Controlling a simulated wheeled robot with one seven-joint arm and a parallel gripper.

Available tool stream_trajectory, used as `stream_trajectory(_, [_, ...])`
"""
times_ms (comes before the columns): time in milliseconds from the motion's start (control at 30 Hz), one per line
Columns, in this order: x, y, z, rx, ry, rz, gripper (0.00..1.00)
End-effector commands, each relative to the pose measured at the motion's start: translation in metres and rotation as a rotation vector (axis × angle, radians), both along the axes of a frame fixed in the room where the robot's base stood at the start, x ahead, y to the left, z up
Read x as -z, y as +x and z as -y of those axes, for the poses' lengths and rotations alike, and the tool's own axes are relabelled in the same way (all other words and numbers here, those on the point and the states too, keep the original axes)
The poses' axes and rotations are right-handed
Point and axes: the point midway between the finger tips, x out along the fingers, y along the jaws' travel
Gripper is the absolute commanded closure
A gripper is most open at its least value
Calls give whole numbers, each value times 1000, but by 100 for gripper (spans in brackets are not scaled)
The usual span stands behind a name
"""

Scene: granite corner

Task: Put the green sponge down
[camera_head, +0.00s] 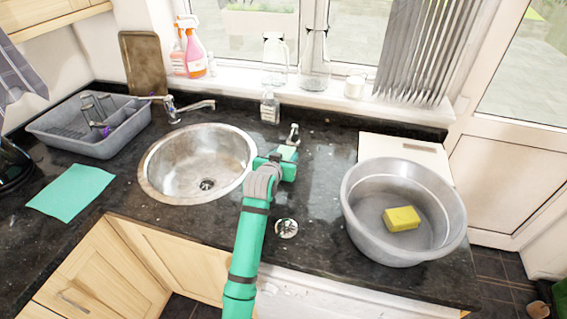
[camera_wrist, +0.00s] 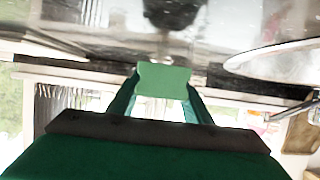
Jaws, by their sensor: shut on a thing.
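My gripper (camera_head: 282,160) is over the dark counter, just right of the sink. It is shut on the green sponge (camera_head: 287,152), a pale green block at its far end. In the wrist view the sponge (camera_wrist: 164,80) sits between the two fingers. The gap between the sponge and the counter cannot be judged clearly. The fingers hide the sponge's sides.
The round metal sink (camera_head: 170,170) is to the left. A grey basin (camera_head: 358,215) with a yellow sponge (camera_head: 401,219) stands right. A small tap (camera_head: 293,135) and a soap bottle (camera_head: 270,107) are behind. Bare counter (camera_head: 325,165) lies between gripper and basin.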

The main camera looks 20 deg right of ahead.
Motion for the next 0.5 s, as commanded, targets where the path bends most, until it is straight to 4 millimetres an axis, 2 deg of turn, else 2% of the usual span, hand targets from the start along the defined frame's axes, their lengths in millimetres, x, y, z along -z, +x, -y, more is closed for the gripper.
stream_trajectory(233, [31, 2, -3, -4, 1, -2, 80])
stream_trajectory(500, [32, 2, -2, -3, 1, -1, 80])
